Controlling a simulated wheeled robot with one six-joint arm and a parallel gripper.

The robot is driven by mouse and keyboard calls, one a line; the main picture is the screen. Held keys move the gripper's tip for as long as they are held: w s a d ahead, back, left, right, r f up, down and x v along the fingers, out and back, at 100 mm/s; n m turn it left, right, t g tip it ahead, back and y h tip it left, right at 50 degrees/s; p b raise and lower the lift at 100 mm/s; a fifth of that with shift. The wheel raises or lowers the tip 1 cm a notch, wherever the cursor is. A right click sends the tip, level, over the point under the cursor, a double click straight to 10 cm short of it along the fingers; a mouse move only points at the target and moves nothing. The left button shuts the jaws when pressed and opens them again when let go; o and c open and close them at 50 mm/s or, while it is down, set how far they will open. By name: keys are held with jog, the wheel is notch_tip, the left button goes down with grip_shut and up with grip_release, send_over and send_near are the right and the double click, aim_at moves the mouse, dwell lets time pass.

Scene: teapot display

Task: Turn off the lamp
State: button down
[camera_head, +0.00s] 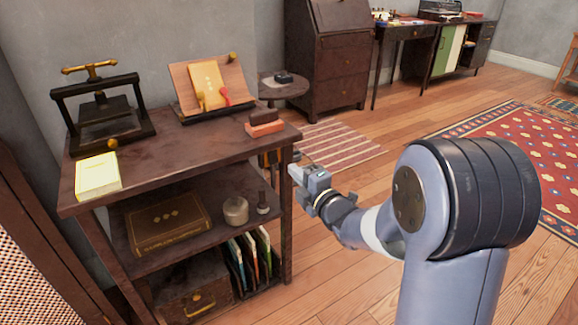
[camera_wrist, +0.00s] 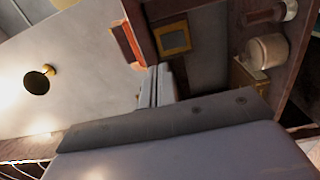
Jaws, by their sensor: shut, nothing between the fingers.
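No lamp can be clearly made out in either view. In the wrist view, a small brass fitting with a dark round face (camera_wrist: 40,80) shows against a pale, brightly lit surface; I cannot tell what it is. A bright glow lies at that view's left edge. My gripper (camera_head: 295,172) is shut and empty, beside the right end of the dark wooden shelf unit (camera_head: 190,147), below its top. The gripper's fingers (camera_wrist: 157,84) also show in the wrist view. I cannot tell whether they touch the unit.
The unit's top holds a black press (camera_head: 105,115), a cream book (camera_head: 97,176), a sloped bookstand (camera_head: 185,88) and a reddish block (camera_head: 266,128). A lower shelf holds a brown box (camera_head: 168,226) and a pale jar (camera_head: 236,211). Open wooden floor (camera_head: 345,270) lies right of the unit.

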jog(key=v, duration=0.5)
jog(key=shift+s+r+p, duration=0.1)
jog(key=shift+r+p, duration=0.25)
